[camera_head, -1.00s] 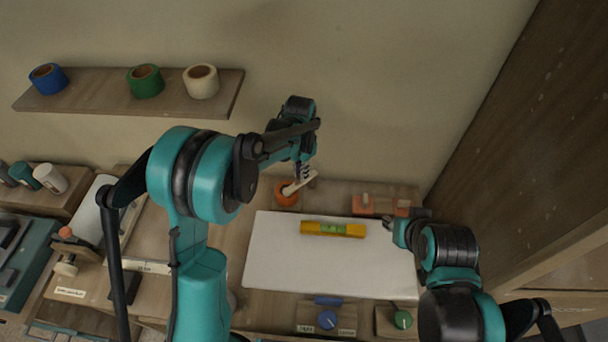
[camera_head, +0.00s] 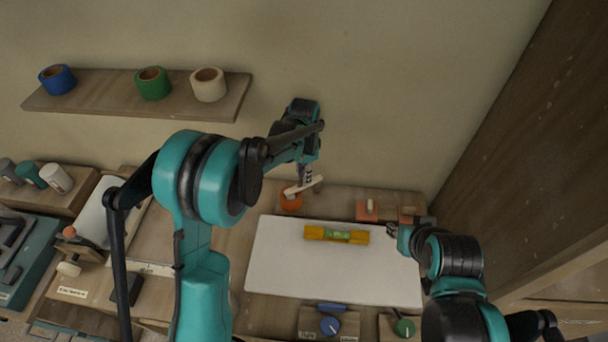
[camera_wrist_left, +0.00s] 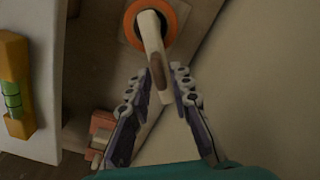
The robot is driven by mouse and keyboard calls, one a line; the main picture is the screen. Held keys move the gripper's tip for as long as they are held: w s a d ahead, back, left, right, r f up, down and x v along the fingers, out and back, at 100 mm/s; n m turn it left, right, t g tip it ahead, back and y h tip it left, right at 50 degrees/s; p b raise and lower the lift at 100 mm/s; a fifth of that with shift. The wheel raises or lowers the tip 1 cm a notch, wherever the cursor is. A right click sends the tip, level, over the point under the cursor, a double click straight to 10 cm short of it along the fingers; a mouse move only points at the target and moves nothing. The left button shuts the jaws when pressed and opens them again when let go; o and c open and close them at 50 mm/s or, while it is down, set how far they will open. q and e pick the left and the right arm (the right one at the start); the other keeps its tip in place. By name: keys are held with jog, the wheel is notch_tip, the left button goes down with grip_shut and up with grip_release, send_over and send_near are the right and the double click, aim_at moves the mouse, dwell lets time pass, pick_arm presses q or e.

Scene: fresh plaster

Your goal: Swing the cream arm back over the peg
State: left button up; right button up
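The cream arm (camera_head: 305,186) sticks out from a round orange base (camera_head: 290,202) at the back of the bench. In the left wrist view, the cream arm (camera_wrist_left: 151,40) runs from the orange ring (camera_wrist_left: 172,14) down between my left gripper's fingers (camera_wrist_left: 157,80). The fingers are apart, one on each side of its brown-marked end, with visible gaps. In the head view my left gripper (camera_head: 307,178) is over the cream arm and partly hides it. I cannot make out a peg under the arm. My right gripper (camera_head: 393,231) is beside the white board; its fingers are too small to read.
A white board (camera_head: 335,275) with a yellow level (camera_head: 337,235) lies in front. A coral block (camera_head: 369,211) stands behind my right gripper. Blue (camera_head: 330,326) and green (camera_head: 404,327) knobs are at the front. A tape shelf (camera_head: 130,108) and wall are behind; a wooden panel (camera_head: 510,160) closes the right.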

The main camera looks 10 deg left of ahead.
dwell(0.3)
pick_arm(q)
notch_tip(320, 180, up, 12)
dwell(0.4)
dwell(0.4)
jog(key=s+a+r+n+t+b, duration=0.1)
jog(key=s+a+n+t+b, duration=0.45)
jog(key=s, duration=0.75)
jog(key=shift+s+a+f+n+t+b, duration=0.15)
jog(key=shift+s+a+f+n+t, duration=0.15)
jog(key=shift+s+a+f+n, duration=1.05)
jog(key=shift+s+a+f+n+t+b, duration=0.15)
jog(key=shift+s+a+f+n+t, duration=0.45)
jog(key=shift+s, duration=1.3)
jog(key=shift+s+a+f+n+g+b, duration=0.15)
jog(key=shift+s+a+f+n, duration=0.5)
jog(key=shift+s+f, duration=0.8)
jog(key=shift+s+d+r, duration=0.1)
jog(key=shift+s+r, duration=0.05)
jog(key=shift+s, duration=0.05)
